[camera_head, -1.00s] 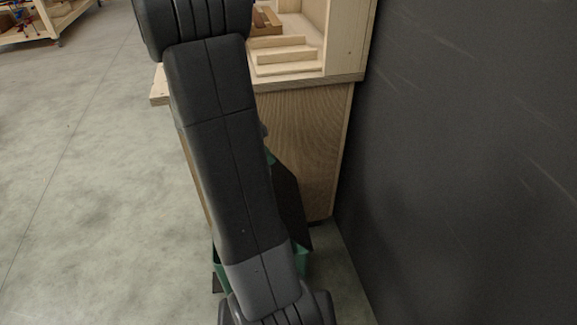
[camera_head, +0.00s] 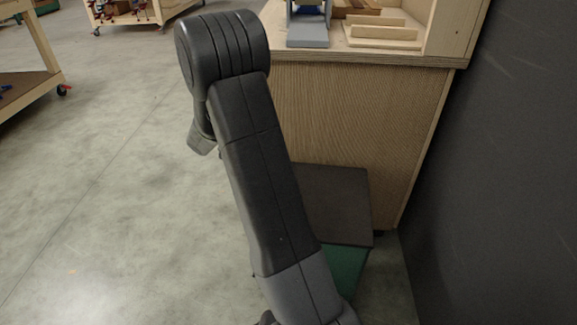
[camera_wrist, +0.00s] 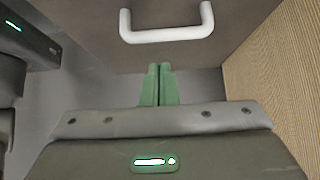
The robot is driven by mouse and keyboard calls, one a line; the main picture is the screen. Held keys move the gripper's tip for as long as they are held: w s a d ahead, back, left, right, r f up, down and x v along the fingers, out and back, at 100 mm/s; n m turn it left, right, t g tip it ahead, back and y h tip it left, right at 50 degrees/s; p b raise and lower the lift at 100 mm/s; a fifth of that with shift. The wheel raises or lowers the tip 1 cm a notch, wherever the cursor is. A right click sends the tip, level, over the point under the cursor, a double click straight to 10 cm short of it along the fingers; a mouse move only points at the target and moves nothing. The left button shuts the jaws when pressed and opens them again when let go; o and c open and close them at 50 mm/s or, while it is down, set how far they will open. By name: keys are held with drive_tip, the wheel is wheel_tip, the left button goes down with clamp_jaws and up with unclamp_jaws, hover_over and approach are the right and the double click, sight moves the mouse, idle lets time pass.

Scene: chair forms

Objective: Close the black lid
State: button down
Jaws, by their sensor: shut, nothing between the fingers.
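The black lid (camera_head: 335,205) stands raised in the head view, in front of the wooden cabinet side, partly hidden by my arm. Below it shows part of a green bin (camera_head: 347,268), also partly covered by my arm. In the wrist view a dark panel (camera_wrist: 90,25), which looks like the lid, fills the top, with a white bar handle (camera_wrist: 167,32) on it. My gripper (camera_wrist: 160,70) has green fingers pressed together and empty, just below the handle in the picture. I cannot tell whether they touch the panel. The fingers are hidden in the head view.
The wooden cabinet (camera_head: 340,115) stands behind the lid, with blocks and a grey item (camera_head: 308,32) on top. A dark wall (camera_head: 480,210) closes the right side. Open concrete floor (camera_head: 110,190) lies to the left, with wooden carts (camera_head: 145,15) farther back.

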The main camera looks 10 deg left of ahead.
drive_tip(key=shift+s+a+f+b, duration=0.1)
drive_tip(key=shift+a+f+b, duration=0.2)
drive_tip(key=shift+f, duration=0.55)
drive_tip(key=shift+a+f+b, duration=0.15)
drive_tip(key=shift+f+b, duration=0.3)
drive_tip(key=shift+f, duration=0.35)
drive_tip(key=shift+s+a+f+b, duration=0.1)
drive_tip(key=shift+a+f+b, duration=0.2)
drive_tip(key=shift+f, duration=0.55)
drive_tip(key=shift+w+d+f, duration=0.1)
drive_tip(key=shift+f, duration=0.1)
